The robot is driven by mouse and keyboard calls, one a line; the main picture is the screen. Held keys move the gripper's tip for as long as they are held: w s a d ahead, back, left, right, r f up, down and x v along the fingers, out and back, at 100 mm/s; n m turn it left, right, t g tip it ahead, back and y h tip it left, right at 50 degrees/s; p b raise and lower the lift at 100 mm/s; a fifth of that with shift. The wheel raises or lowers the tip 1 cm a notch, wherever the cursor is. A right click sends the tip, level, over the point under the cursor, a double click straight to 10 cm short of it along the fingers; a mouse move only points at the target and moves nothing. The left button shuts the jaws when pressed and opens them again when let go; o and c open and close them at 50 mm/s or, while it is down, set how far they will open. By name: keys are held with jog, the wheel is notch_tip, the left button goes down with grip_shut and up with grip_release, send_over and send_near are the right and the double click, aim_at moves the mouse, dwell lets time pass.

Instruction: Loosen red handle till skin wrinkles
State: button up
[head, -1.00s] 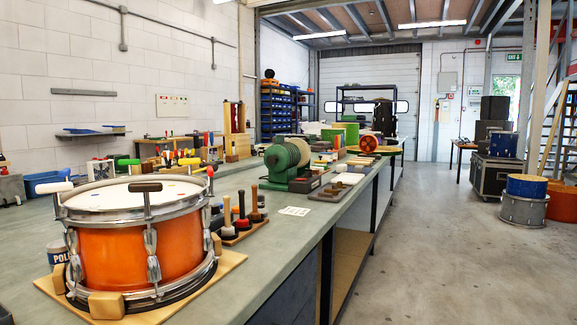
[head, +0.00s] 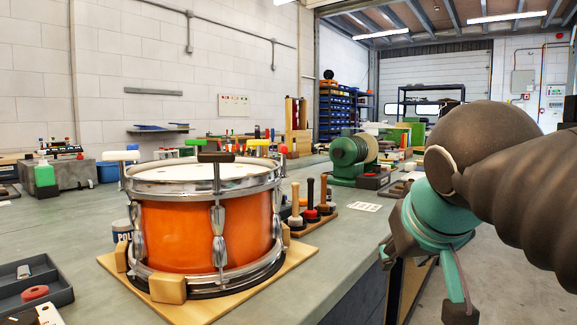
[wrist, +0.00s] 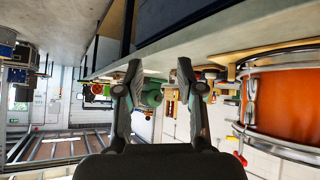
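The orange drum (head: 180,235) with chrome hoops stands on a wooden board on the bench. Its white skin (head: 185,172) shows at a low slant; I cannot make out any wrinkles. The red handle (head: 283,149) shows as a small red knob at the drum's far right rim; it also shows in the wrist view (wrist: 240,158). A black handle (head: 215,157) is at the front rim, a white one (head: 121,155) at the left, and yellow and green ones at the back. My gripper (head: 422,285) is open and empty, right of the drum and apart from it, past the bench's front edge.
Mallets (head: 310,205) stand in a rack close to the drum's right side. A green machine (head: 350,160) is farther back. A dark tray (head: 35,285) lies at the front left.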

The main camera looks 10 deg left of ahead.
jog(key=a+r+n+t+y+b, duration=0.1)
jog(key=a+r+t+y+b, duration=0.15)
jog(key=a+r, duration=0.7)
jog(key=y+b, duration=0.1)
jog(key=b, duration=0.2)
send_near(284, 145)
jog(key=shift+t, duration=0.45)
jog(key=x, duration=1.1)
jog(key=shift+w+a+f+b, duration=0.1)
jog(key=shift+a+f+b, duration=0.05)
jog(key=shift+f+b, duration=0.2)
jog(key=shift+c, duration=0.2)
grip_shut()
